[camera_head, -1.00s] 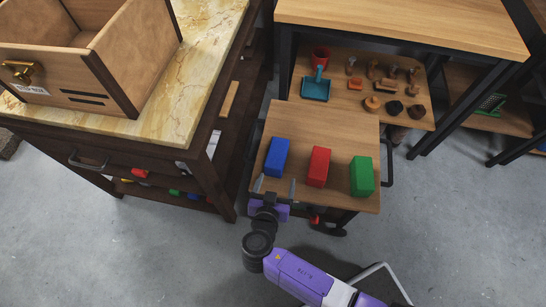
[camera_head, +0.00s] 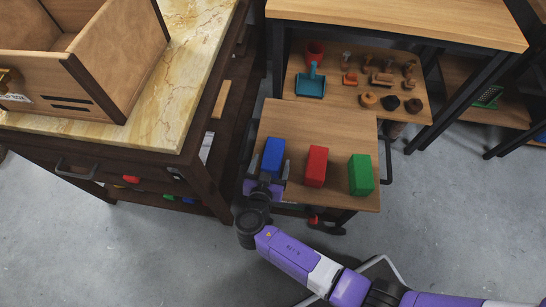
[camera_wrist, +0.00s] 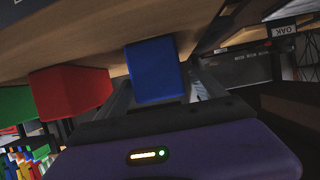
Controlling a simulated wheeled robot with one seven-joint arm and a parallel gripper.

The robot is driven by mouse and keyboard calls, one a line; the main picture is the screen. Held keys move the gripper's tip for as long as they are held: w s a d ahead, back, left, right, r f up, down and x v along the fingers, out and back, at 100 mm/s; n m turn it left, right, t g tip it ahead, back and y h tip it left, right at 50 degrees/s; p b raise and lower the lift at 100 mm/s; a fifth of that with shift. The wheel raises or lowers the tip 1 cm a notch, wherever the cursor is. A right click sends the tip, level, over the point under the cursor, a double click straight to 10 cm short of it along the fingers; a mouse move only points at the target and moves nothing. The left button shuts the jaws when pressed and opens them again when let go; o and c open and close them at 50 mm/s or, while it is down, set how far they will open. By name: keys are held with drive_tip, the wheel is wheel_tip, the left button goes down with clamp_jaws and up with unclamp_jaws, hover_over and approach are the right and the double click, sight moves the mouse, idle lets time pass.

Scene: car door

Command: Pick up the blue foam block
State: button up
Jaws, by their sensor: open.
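The blue foam block (camera_head: 273,154) stands at the left of a row on a small wooden table. In the head view my gripper (camera_head: 270,170) is at the near end of the block, with its two open fingers on either side of that end. In the wrist view the blue block (camera_wrist: 155,70) lies between the open fingers of my gripper (camera_wrist: 160,88). I cannot tell whether either finger touches it. The block still rests on the table.
A red block (camera_head: 316,166) and a green block (camera_head: 361,174) stand to the right on the small table (camera_head: 330,122). A marble-topped cabinet (camera_head: 190,75) with a wooden box (camera_head: 100,60) is close on the left. A taller table (camera_head: 400,22) stands behind, with wooden pieces on its lower shelf.

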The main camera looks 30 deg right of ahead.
sight(273, 157)
drive_tip(key=shift+x, duration=1.9)
drive_tip(key=c, duration=1.4)
drive_tip(key=shift+c, duration=0.2)
drive_tip(key=shift+r, duration=0.15)
wheel_tip(273, 157, up, 20)
drive_tip(key=p, duration=0.4)
drive_tip(key=shift+p, duration=0.4)
